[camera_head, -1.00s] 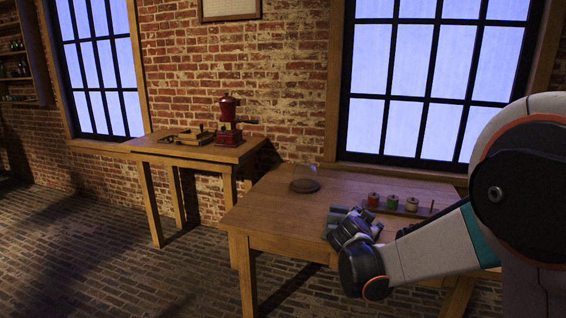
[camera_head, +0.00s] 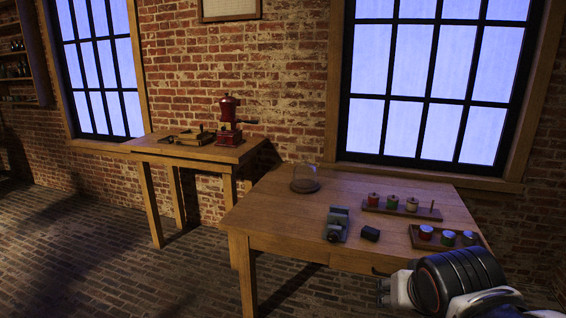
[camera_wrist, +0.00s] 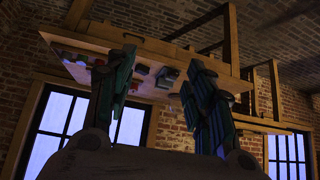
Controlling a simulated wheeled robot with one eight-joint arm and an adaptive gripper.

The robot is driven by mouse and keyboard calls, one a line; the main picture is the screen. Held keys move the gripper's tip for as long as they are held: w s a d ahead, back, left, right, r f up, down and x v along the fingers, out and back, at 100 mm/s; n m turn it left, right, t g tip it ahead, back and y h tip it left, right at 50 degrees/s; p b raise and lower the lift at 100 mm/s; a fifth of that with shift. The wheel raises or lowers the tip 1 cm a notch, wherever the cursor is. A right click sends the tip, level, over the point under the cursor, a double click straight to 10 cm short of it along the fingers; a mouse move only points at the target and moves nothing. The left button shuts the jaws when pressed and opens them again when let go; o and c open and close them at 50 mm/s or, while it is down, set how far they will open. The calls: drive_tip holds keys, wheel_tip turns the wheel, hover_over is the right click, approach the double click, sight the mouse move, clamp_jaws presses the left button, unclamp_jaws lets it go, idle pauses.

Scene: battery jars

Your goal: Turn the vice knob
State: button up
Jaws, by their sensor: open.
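The vice (camera_head: 337,220) is a small grey-green metal block on the front part of the wooden table. Its dark round knob (camera_head: 333,237) is at the near end, facing the table's front edge. My gripper (camera_head: 384,291) is low at the right in the head view, in front of the table and well apart from the vice. In the wrist view its two fingers stand wide apart with nothing between them (camera_wrist: 160,62). That view is tilted and dark, and I cannot tell the vice for certain among the small things on the table there.
A black block (camera_head: 370,234) sits right of the vice. A rack with coloured jars (camera_head: 392,203) and a tray of jars (camera_head: 412,237) stand further right. A glass dome (camera_head: 305,178) is at the back left. The table's left front (camera_head: 275,220) is clear.

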sight(333, 239)
drive_tip(key=s+a+f+n+y, duration=0.2)
drive_tip(key=s, duration=0.5)
drive_tip(key=w+d+r+n+t+h+p, duration=0.1)
drive_tip(key=w+d+r+n+h, duration=0.1)
drive_tip(key=w, duration=0.7)
drive_tip(key=w+d+r+n+h, duration=0.2)
drive_tip(key=w+n, duration=0.1)
drive_tip(key=w, duration=0.6)
drive_tip(key=w+f+n+t+h+p, duration=0.1)
drive_tip(key=w+f+n, duration=0.1)
drive_tip(key=w, duration=0.7)
drive_tip(key=w+f+n+t+h, duration=0.1)
drive_tip(key=w+n, duration=0.2)
drive_tip(key=w, duration=0.6)
drive_tip(key=w+a+f+n+t+h+p, duration=0.1)
drive_tip(key=w+a+f+n+t, duration=0.3)
drive_tip(key=w+f, duration=0.55)
drive_tip(key=w+a+f+n+t+y+p, duration=0.15)
drive_tip(key=a+f+n, duration=0.25)
drive_tip(key=f+n, duration=0.75)
drive_tip(key=w+d+f+m+b, duration=0.1)
drive_tip(key=w, duration=0.3)
drive_tip(key=w+d+f+m+b, duration=0.1)
drive_tip(key=w+b, duration=0.1)
drive_tip(key=w, duration=0.3)
drive_tip(key=w+d+f+m+t+b, duration=0.1)
drive_tip(key=w+d, duration=0.1)
drive_tip(key=w, duration=0.2)
drive_tip(key=shift+w+f+h, duration=0.25)
drive_tip(key=shift+w, duration=0.1)
